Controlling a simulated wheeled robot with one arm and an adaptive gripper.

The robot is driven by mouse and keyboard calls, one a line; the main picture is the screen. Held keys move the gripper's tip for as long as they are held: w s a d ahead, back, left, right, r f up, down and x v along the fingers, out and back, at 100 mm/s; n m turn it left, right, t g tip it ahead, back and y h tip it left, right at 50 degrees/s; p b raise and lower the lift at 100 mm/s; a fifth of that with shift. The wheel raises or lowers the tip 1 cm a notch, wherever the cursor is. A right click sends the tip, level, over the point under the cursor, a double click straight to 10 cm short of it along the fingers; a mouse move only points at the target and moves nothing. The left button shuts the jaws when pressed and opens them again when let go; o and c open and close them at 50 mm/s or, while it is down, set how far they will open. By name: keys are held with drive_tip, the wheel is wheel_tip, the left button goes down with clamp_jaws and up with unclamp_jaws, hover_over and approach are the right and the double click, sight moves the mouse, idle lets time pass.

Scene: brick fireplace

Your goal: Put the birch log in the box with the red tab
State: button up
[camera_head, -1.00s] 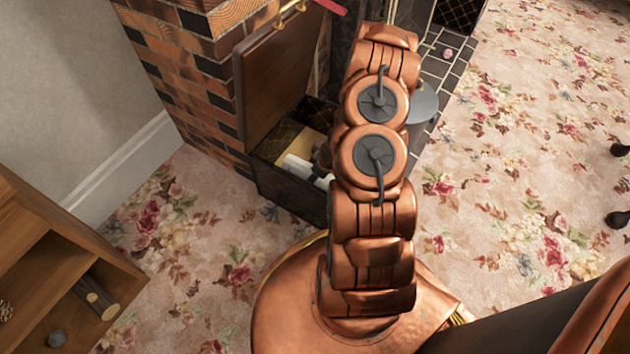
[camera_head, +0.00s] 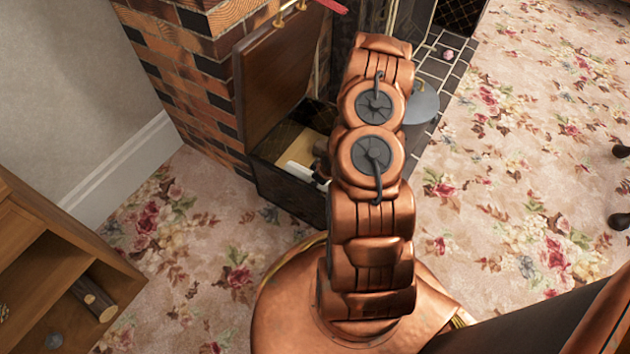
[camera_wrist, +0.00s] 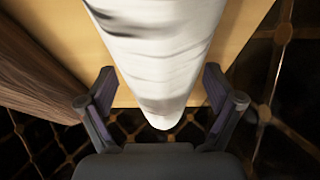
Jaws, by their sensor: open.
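The white birch log (camera_wrist: 155,50) shows large in the wrist view, between the two fingers of my gripper (camera_wrist: 158,78). The fingers are open, with a small gap on each side of the log. In the head view part of the white log (camera_head: 299,170) shows inside the open dark box (camera_head: 290,190) beside the brick fireplace. A red tab (camera_head: 332,5) shows at the top edge of that view, above the raised brown lid (camera_head: 278,80). My arm hides the gripper and the right part of the box in the head view.
A tan surface (camera_wrist: 245,40) lies behind the log, and a brown wooden piece (camera_wrist: 30,65) is at its left. A wooden shelf (camera_head: 50,260) with a dark log (camera_head: 95,298) stands at lower left. A grey metal container (camera_head: 422,102) stands right of my arm.

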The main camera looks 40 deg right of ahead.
drive_tip(key=shift+r, duration=0.1)
drive_tip(key=p+v, duration=0.4)
drive_tip(key=v, duration=0.8)
drive_tip(key=shift+w, duration=0.15)
drive_tip(key=shift+r, duration=0.5)
drive_tip(key=s+a+r+m+g+h, duration=0.1)
drive_tip(key=s+a+r+g, duration=0.15)
drive_tip(key=r, duration=0.45)
drive_tip(key=s+a+r+g, duration=0.1)
drive_tip(key=a+r, duration=0.3)
drive_tip(key=r, duration=0.4)
drive_tip(key=s+a+r+m+g+h, duration=0.1)
drive_tip(key=s+a+r+g, duration=0.15)
drive_tip(key=r, duration=0.45)
drive_tip(key=s+a+r+m+g, duration=0.1)
drive_tip(key=s+a+r+g, duration=0.1)
drive_tip(key=s+a+r, duration=1.2)
drive_tip(key=s, duration=0.3)
drive_tip(key=shift+s+a+r+m+y, duration=0.2)
drive_tip(key=shift+m+y, duration=0.1)
drive_tip(key=shift+y, duration=0.1)
